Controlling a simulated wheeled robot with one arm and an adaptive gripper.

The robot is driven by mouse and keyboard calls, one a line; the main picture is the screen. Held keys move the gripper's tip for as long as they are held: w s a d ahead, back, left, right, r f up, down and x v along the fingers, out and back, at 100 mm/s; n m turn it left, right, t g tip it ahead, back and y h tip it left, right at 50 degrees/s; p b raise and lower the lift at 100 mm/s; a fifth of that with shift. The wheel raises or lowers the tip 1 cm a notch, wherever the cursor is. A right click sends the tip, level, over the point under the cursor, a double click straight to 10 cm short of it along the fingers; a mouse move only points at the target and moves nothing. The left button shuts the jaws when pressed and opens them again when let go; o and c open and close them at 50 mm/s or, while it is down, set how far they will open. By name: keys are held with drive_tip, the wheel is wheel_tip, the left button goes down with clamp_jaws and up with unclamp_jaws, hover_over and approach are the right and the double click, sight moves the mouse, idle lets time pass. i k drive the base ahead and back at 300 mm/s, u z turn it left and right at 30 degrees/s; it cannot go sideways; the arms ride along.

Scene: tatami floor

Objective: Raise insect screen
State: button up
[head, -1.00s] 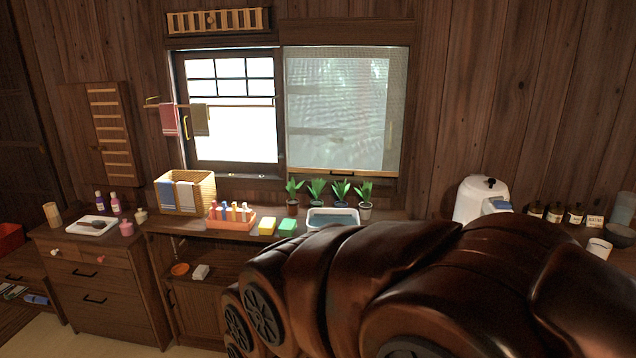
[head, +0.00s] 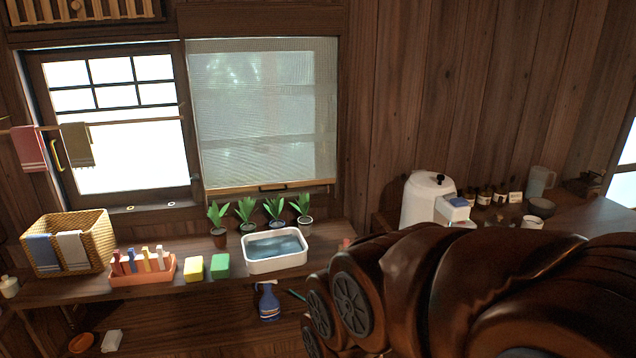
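The insect screen (head: 262,115) is a pale mesh panel over the right half of the window in the head view. It is lowered, with its wooden bottom bar (head: 235,190) near the sill. A small dark handle (head: 272,187) sits on that bar, right of its middle. My arm, brown and segmented, fills the lower right of the view, to the right of and below the screen. My gripper is not visible, so its opening cannot be seen.
Potted plants (head: 246,210) stand on the counter under the screen, behind a white basin of water (head: 275,250). A basket (head: 68,245), an orange rack (head: 143,268) and sponges (head: 194,267) stand left. A white dispenser (head: 427,202) stands right. A blue spray bottle (head: 268,301) is below the counter.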

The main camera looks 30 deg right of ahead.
sight(264, 187)
drive_tip(key=z, duration=0.15)
drive_tip(key=i, duration=1.15)
drive_tip(key=u, duration=0.4)
